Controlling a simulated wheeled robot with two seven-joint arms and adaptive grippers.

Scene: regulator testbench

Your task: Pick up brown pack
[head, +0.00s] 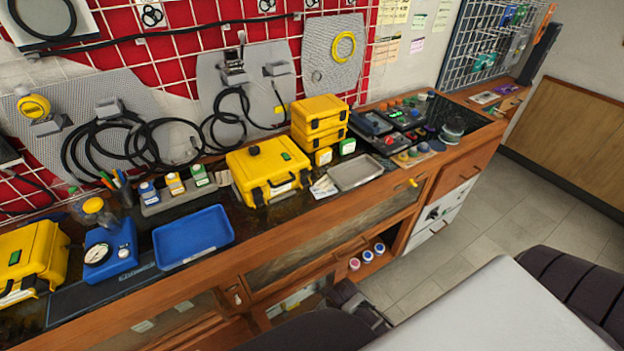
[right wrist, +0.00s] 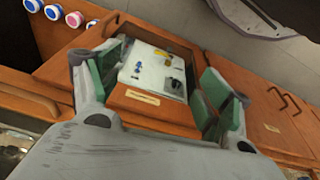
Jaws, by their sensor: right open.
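I cannot make out a brown pack in either view. My right gripper (right wrist: 160,68) shows in the right wrist view with its green-padded fingers spread apart and nothing between them. My left gripper does not show in the head view.
The bench holds a blue tray (head: 193,237), a blue gauge box (head: 111,250), yellow cases (head: 268,172), a metal tray (head: 355,173) and black devices (head: 370,124). Small round jars (head: 367,256) sit in an open shelf below. Tiled floor (head: 510,205) is free at right.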

